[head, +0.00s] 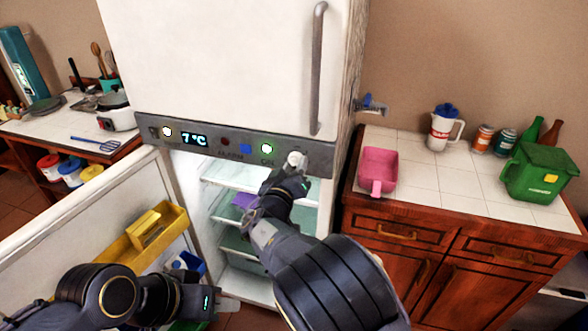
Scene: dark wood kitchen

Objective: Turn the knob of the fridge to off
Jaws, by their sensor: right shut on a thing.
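The white fridge (230,55) stands upright in the middle of the head view, with its lower door (75,240) swung open to the left. A grey control strip (220,145) runs between its upper door and lower compartment, with a display reading 7 °C and lit lights. The pale knob (297,160) is near the strip's right end. My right gripper (293,172) is at the knob and shut on it; the fingers partly hide it. My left gripper (228,305) is low in front of the open compartment, away from the knob; its finger opening is unclear.
A yellow door bin (145,235) is on the open door. Shelves (235,178) show inside the fridge. On the right counter are a pink container (378,168), a white jug (442,130) and a green bin (540,172). A left counter holds a cooker (116,112).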

